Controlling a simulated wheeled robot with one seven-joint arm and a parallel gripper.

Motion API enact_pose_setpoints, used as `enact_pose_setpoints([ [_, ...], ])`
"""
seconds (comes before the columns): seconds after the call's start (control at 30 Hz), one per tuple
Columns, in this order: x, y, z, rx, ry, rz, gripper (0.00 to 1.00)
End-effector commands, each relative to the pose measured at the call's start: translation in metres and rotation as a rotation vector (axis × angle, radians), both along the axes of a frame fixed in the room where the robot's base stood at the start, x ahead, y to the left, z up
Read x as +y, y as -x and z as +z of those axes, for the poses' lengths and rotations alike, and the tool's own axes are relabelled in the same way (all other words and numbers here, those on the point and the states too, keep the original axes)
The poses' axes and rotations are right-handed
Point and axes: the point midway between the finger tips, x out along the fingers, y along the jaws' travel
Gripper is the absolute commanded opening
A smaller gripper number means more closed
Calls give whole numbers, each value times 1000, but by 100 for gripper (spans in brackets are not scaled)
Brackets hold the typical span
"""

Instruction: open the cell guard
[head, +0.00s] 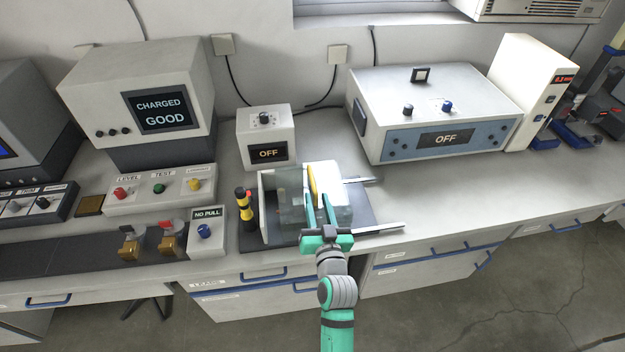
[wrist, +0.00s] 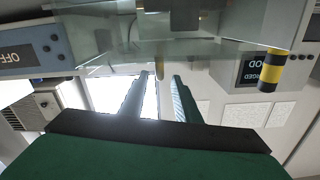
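The cell guard (head: 291,196) is a clear box-like cover on a dark base plate (head: 262,242), between a pale upright plate on its left and a white block (head: 326,178) on its right. A yellow upright bar (head: 312,186) stands at the block's left edge. My gripper (head: 320,203) is at the front of the station, its two fingers apart and nothing seen between them. In the wrist view, the clear panel (wrist: 120,58) lies across the view just beyond my fingertips (wrist: 161,76). I cannot tell whether they touch it.
Metal strips (head: 377,231) stick out to the right of the station. A yellow-and-black post (head: 244,210) stands at its left, near the NO PULL box (head: 206,236). A small OFF box (head: 266,140) is behind. The bench (head: 425,200) is clear to the right.

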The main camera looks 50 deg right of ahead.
Motion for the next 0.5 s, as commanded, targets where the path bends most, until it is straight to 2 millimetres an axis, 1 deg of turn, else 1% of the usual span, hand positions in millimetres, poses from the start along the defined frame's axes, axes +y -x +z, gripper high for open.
enact_pose_setpoints([
  [0.03, -5, -7, 1, -1, 2, 0, 29],
  [0.3, -32, -43, 1, 0, 2, 0, 29],
  [0.5, -46, -62, 0, 1, 1, -1, 29],
])
